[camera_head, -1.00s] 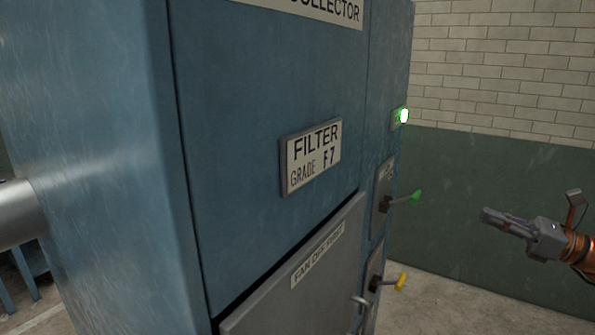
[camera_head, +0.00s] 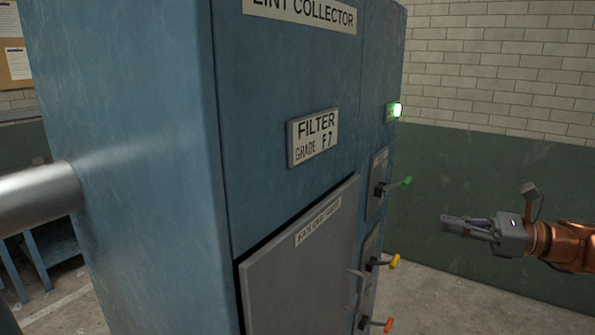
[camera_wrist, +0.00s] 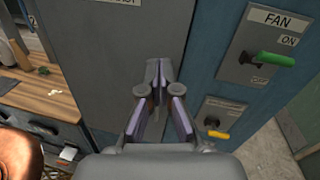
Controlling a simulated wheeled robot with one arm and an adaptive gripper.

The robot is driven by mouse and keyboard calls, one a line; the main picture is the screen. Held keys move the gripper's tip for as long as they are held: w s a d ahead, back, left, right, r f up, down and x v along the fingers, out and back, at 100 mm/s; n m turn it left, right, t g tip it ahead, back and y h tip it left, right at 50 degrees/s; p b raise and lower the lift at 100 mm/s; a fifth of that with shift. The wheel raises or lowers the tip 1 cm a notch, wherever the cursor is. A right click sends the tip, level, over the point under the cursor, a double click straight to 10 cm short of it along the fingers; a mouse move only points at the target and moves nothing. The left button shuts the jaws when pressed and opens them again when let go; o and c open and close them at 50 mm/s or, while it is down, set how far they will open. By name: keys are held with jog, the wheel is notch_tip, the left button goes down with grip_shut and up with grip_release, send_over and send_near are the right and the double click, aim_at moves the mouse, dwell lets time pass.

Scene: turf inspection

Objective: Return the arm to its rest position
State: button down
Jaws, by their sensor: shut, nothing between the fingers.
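My gripper (camera_head: 466,226) is shut and empty, held in the air at the right of the head view, apart from the blue lint collector cabinet (camera_head: 270,90). In the wrist view my gripper (camera_wrist: 157,75) points toward the cabinet's grey door (camera_wrist: 120,40), with its fingers together. The green-handled fan lever (camera_head: 400,184) is on the cabinet's right part; it also shows in the wrist view (camera_wrist: 275,60). A yellow-handled lever (camera_head: 393,262) is below it, and an orange-handled lever (camera_head: 386,325) is lower still.
A green light (camera_head: 397,110) glows on the cabinet. A grey pipe (camera_head: 40,198) runs into its left side. A green and white brick wall (camera_head: 480,80) stands behind. A wooden worktop (camera_wrist: 45,85) lies left in the wrist view. Bare floor (camera_head: 440,305) shows at lower right.

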jog(key=s+a+f+n+g+h, duration=0.3)
jog(key=s+a+f+n+g, duration=0.15)
jog(key=s+a, duration=0.4)
jog(key=s+a+f+n+g+h, duration=0.35)
jog(key=s+a+f+n, duration=0.2)
jog(key=a, duration=0.65)
jog(key=s+f+n+g+h+b, duration=0.1)
jog(key=s+f+n+h, duration=0.5)
jog(key=s, duration=0.4)
jog(key=s+d+f+n+h, duration=0.4)
jog(key=s+d+f, duration=0.3)
jog(key=d, duration=0.2)
jog(key=shift+s+n+b, duration=0.3)
jog(key=shift+s+n, duration=0.1)
jog(key=shift+d, duration=0.1)
